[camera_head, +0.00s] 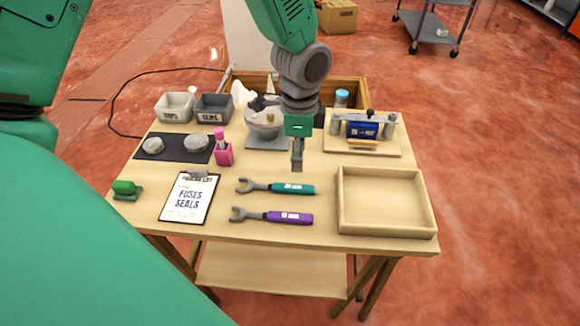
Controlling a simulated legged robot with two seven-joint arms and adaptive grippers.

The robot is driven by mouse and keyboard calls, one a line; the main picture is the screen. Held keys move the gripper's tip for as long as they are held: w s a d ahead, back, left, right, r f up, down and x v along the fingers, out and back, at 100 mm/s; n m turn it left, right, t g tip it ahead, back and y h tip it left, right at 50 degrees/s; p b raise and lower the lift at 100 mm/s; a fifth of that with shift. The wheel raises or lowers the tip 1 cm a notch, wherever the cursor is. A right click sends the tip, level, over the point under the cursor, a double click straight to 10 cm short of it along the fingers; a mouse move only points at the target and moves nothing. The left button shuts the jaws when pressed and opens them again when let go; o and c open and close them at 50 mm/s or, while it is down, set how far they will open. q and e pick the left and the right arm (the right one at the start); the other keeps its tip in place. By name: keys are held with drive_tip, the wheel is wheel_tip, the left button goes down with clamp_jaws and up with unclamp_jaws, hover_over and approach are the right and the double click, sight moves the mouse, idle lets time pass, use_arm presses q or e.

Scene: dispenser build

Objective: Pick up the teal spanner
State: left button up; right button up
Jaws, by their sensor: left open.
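The teal spanner (293,189) lies flat on the wooden workbench (270,226), its grey open-jaw head to the left and its teal handle with a white label to the right. My left gripper (297,165) points down just behind and above the handle's right part. It is open, seen edge-on, with nothing visible in it. A gap to the spanner seems to show, but its height is hard to judge. A similar purple spanner (290,218) lies in front, nearly parallel. My right gripper is not in view.
An empty wooden tray (344,228) stands right of the spanners. A clipboard (190,198), pink bottle (223,153) and green block (126,188) lie left. Behind are grey bins (213,108), a bowl on a scale (265,125) and a blue fixture (362,130).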

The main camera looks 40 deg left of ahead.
use_arm(q)
hover_over(295, 187)
drive_tip(key=w, duration=0.1)
wheel_tip(295, 187, down, 5)
drive_tip(key=shift+r+b, duration=0.15)
drive_tip(key=shift+b, duration=0.2)
drive_tip(key=f, duration=0.2)
drive_tip(key=s+f+b, duration=0.1)
drive_tip(key=f, duration=0.2)
drive_tip(key=shift+a+f, duration=0.1)
drive_tip(key=shift+f, duration=0.05)
clamp_jaws()
